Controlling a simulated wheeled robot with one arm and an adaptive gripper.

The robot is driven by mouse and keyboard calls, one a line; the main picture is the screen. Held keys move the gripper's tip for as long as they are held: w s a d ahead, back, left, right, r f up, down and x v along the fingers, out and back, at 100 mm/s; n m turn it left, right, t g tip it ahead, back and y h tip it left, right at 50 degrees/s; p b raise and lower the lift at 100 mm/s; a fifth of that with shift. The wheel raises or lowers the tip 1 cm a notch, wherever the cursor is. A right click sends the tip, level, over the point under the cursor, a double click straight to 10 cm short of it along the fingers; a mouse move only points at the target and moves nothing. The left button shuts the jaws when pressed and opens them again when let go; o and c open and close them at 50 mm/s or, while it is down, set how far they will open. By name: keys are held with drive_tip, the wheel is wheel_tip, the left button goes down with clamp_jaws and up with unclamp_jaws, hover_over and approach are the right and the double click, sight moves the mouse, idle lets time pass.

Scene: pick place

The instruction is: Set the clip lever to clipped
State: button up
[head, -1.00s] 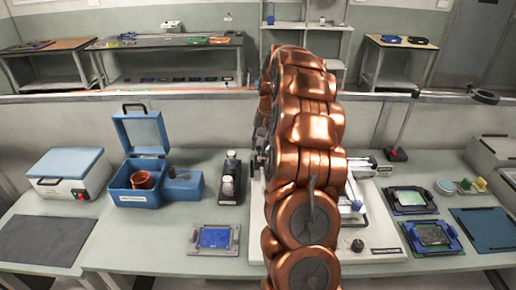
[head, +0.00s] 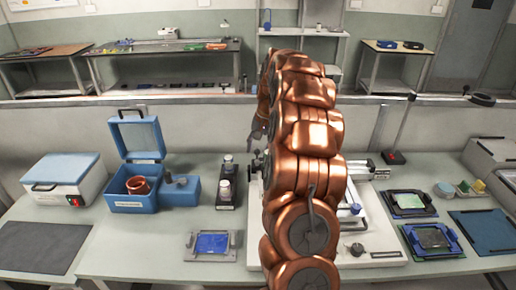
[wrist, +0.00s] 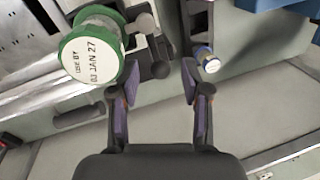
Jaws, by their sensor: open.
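My gripper (wrist: 161,78) is open in the wrist view, with two purple-padded fingers and nothing between the tips. In the head view my gripper (head: 254,143) shows partly at the left of my arm, above the bench. I cannot tell for sure which part is the clip lever.
A green-rimmed jar (wrist: 92,50) with a dated white label is close at the upper left of the wrist view. A black holder (head: 228,202), blue box (head: 133,198) and framed boards (head: 212,244) stand left of my arm.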

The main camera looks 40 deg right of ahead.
wheel_tip(320, 180, up, 12)
drive_tip(key=s+d, duration=0.1)
drive_tip(key=shift+s+d+f, duration=0.15)
drive_tip(key=shift+s+d, duration=0.05)
drive_tip(key=shift+s, duration=0.2)
drive_tip(key=shift+a, duration=0.1)
idle(0.6)
drive_tip(key=s+a+n+g, duration=0.1)
drive_tip(key=s+a+n, duration=0.3)
drive_tip(key=a, duration=0.8)
drive_tip(key=s+a+n+g, duration=0.15)
drive_tip(key=s+a, duration=0.35)
drive_tip(key=a, duration=0.7)
drive_tip(key=s+a+f+n, duration=0.2)
drive_tip(key=s+a+f, duration=0.3)
drive_tip(key=s, duration=0.7)
drive_tip(key=s+a+f+n+g+h, duration=0.1)
drive_tip(key=s+a+f+n, duration=0.2)
drive_tip(key=s, duration=0.9)
drive_tip(key=shift+a+f, duration=0.95)
drive_tip(key=shift+a, duration=0.3)
drive_tip(key=shift+s, duration=0.1)
